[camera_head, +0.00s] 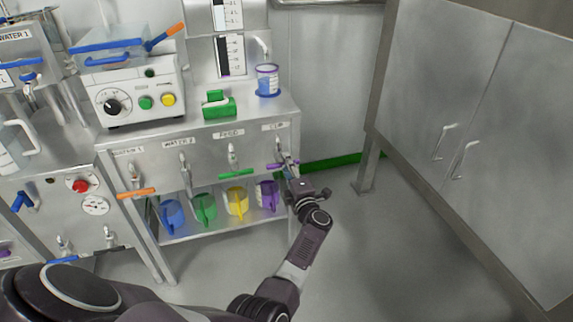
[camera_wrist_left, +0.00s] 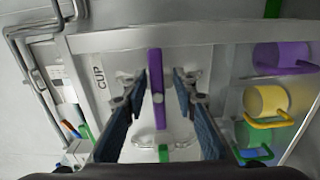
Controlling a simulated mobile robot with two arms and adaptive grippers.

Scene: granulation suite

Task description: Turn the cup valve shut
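The cup valve has a purple bar handle (camera_head: 274,167) on the front panel, at the right end of the row of valves under the "CUP" label (camera_head: 277,127). In the left wrist view the purple handle (camera_wrist_left: 157,90) runs crosswise, parallel to the label's text. My left gripper (camera_head: 287,160) is in front of this valve and partly covers it. In the wrist view its two fingers (camera_wrist_left: 160,78) are apart, one on each side of the handle, with a visible gap on both sides. My right gripper is not in view.
Orange (camera_head: 136,192) and green (camera_head: 238,174) valve handles sit to the left. Blue, green, yellow and purple jugs (camera_head: 267,195) stand on the shelf below. A clear cup (camera_head: 267,80) stands on top under a spout. Floor (camera_head: 380,240) is free toward the grey cabinet (camera_head: 450,120) at right.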

